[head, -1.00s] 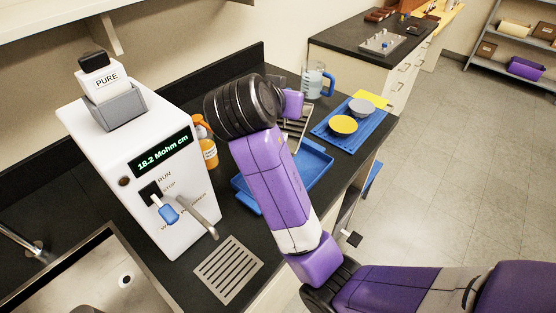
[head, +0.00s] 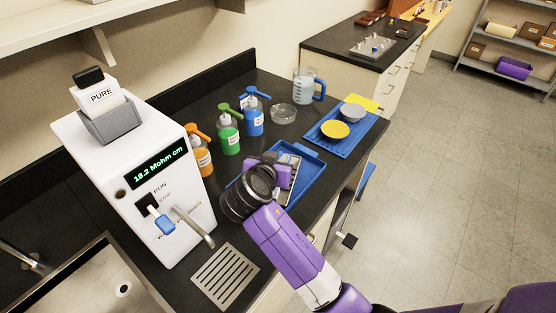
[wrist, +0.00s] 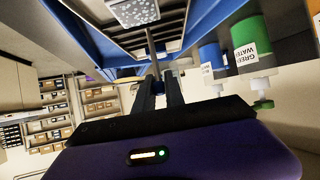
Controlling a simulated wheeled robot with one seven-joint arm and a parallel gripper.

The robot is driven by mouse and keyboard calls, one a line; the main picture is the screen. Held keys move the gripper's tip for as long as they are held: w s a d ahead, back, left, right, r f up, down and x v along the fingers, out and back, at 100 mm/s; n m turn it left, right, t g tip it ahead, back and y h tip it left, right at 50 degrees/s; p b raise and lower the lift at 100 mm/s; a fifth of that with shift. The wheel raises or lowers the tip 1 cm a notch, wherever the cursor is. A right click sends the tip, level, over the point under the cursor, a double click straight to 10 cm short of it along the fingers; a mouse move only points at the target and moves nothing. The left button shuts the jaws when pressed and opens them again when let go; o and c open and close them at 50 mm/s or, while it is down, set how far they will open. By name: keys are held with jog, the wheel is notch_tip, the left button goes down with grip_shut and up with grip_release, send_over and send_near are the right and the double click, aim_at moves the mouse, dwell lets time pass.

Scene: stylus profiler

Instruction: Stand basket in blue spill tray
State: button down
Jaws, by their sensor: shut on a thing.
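The blue spill tray (head: 314,166) lies on the black counter in the head view, right of the white water unit. The basket (head: 294,181) is a grey metal frame over the tray, partly hidden by my purple gripper (head: 276,172). In the wrist view, my gripper (wrist: 160,88) is shut on the basket's upright handle (wrist: 151,44). A speckled grey block (wrist: 132,11) shows by the handle. The blue tray also shows along the top of the wrist view (wrist: 70,32). I cannot tell whether the basket touches the tray floor.
Orange (head: 200,158), green (head: 229,136) and blue (head: 254,118) bottles stand behind the tray. A glass dish (head: 284,113) and a blue-handled jug (head: 305,88) are farther back. A blue mat (head: 355,137) holds yellow and grey bowls. A drain grille (head: 226,273) lies in front.

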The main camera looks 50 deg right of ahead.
jog(key=shift+f, duration=0.35)
jog(key=shift+f, duration=0.1)
jog(key=c, duration=1.4)
grip_release()
jog(key=shift+a, duration=0.15)
jog(key=b+v, duration=0.1)
jog(key=v, duration=1.1)
jog(key=shift+b, duration=0.35)
